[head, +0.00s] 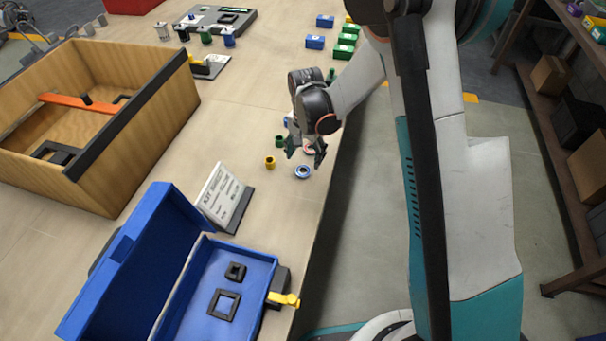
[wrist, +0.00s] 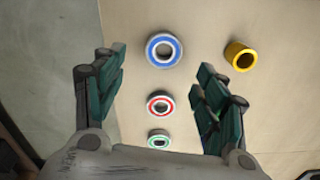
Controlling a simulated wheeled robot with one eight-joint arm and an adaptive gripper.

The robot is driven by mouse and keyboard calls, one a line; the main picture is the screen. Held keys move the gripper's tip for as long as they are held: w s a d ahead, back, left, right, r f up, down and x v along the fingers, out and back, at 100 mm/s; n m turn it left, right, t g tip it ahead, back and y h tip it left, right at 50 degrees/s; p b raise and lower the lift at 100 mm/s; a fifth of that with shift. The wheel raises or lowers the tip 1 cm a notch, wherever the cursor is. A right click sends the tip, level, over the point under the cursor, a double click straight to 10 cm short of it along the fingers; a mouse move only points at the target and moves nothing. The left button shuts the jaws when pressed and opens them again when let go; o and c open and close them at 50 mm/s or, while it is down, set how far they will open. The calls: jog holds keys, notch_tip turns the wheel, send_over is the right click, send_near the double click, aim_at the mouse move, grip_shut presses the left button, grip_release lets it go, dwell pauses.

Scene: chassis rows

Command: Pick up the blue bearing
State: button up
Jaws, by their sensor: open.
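The blue bearing (head: 303,172) is a flat ring with a blue band, lying on the table near its right edge. In the wrist view the blue bearing (wrist: 164,50) lies ahead of and between the fingers, apart from both. My gripper (head: 306,150) is open and empty above the table, just behind the blue bearing in the head view. In the wrist view my gripper (wrist: 160,92) has its green-padded fingers spread wide. A red-banded bearing (wrist: 160,104) lies between the fingers, and a green-banded bearing (wrist: 159,140) lies closer to the palm.
A yellow bushing (wrist: 240,56) stands right of the blue bearing; it also shows in the head view (head: 270,162). A green bushing (head: 280,141) is near the gripper. A kit sign (head: 222,197), an open blue case (head: 190,309) and a wooden box (head: 150,137) stand left.

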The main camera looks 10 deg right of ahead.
aim_at(303, 173)
jog(key=shift+s+a+f+b, duration=0.15)
jog(key=shift+f+b, duration=0.55)
jog(key=shift+f, duration=0.85)
jog(key=shift+w+a+f+b, duration=0.15)
jog(key=shift+f+b, duration=0.5)
jog(key=shift+f, duration=0.9)
jog(key=shift+s+r, duration=0.1)
jog(key=shift+s, duration=0.05)
jog(key=c, duration=1.2)
